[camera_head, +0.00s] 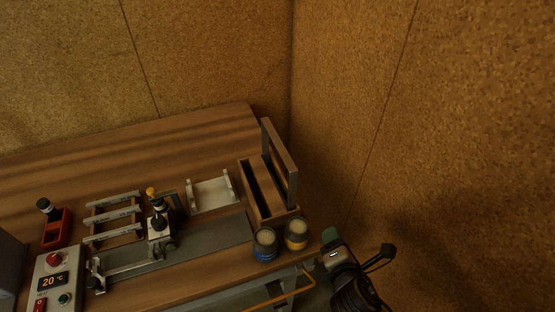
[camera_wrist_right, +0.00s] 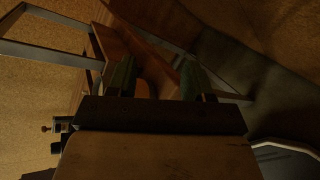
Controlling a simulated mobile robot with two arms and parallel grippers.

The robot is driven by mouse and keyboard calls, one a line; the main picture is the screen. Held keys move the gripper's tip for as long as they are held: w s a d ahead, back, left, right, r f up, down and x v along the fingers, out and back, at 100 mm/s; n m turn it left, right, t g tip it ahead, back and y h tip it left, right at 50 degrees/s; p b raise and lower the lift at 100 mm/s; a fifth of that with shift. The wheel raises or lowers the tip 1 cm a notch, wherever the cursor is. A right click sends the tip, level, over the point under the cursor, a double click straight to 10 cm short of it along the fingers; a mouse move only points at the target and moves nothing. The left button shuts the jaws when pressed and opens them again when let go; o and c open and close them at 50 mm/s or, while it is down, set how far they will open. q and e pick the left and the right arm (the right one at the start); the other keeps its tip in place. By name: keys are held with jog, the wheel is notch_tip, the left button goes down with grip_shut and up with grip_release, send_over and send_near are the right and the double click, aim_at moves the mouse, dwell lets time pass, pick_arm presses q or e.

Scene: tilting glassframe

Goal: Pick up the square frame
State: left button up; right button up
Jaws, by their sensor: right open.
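The square frame (camera_head: 281,150) stands upright in a slotted wooden holder (camera_head: 262,213) at the right end of the table. In the head view it is seen nearly edge-on. In the right wrist view, a thin grey frame shape (camera_wrist_right: 45,52) at the upper left appears to be the same frame, with the cork wall behind it. My right gripper (camera_head: 332,240) is at the lower right of the head view, beyond the table's right edge and apart from the frame. In the wrist view its two green-tipped fingers (camera_wrist_right: 158,80) are apart, with nothing clearly held. My left gripper is out of view.
Two small jars, blue (camera_head: 265,244) and yellow (camera_head: 296,234), stand in front of the holder. A toggle clamp fixture (camera_head: 160,228), a white cradle (camera_head: 210,194) and a control box (camera_head: 55,284) lie to the left. Cork walls close in behind and right. The table's back left is clear.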

notch_tip(320, 180, up, 9)
jog(key=a+n+t+y, duration=0.1)
jog(key=a+n+t, duration=0.15)
jog(key=n, duration=0.25)
jog(key=n+y, duration=0.5)
jog(key=n, duration=0.5)
send_near(293, 188)
jog(key=a, duration=0.1)
jog(key=shift+w+a+f+t+p, duration=0.1)
jog(key=shift+w+f+t+p, duration=0.05)
jog(key=shift+w+t+p, duration=0.15)
jog(key=shift+w+a+f+t+p, duration=0.1)
jog(key=shift+w+a+f+p, duration=0.1)
jog(key=shift+w, duration=0.25)
jog(key=x, duration=0.4)
jog(key=shift+w+a+p, duration=0.1)
jog(key=shift+w+p, duration=0.15)
jog(key=shift+p, duration=0.15)
jog(key=x, duration=0.3)
jog(key=p+x, duration=0.1)
jog(key=x, duration=0.1)
jog(key=shift+w+d, duration=0.1)
jog(key=shift+d, duration=0.3)
jog(key=shift+w+a+f, duration=0.1)
jog(key=shift+w+a, duration=0.05)
jog(key=shift+w, duration=0.2)
jog(key=shift+s, duration=0.1)
